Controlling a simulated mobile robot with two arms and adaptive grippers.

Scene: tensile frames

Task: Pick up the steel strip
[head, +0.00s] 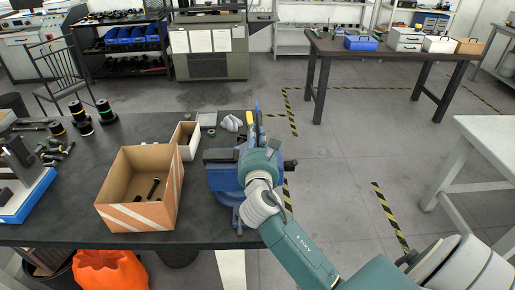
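I cannot make out a steel strip in the head view; it may be hidden behind my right arm. My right arm reaches in from the lower right to the blue vise (222,182) at the right edge of the dark bench. My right gripper (257,136) is over or beside the vise. The wrist hides most of its fingers, so I cannot tell whether it is open or shut, or holds anything. A narrow blue upright piece and a small yellow piece show just beyond it. My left gripper is not in view.
On the dark bench (60,205) stand an open cardboard box (115,190) with a dark bolt-like part, a smaller box (190,150), a crumpled pale cloth (231,123), and dark cylinders (105,112) at left. The floor to the right is open, up to a light table (490,135).

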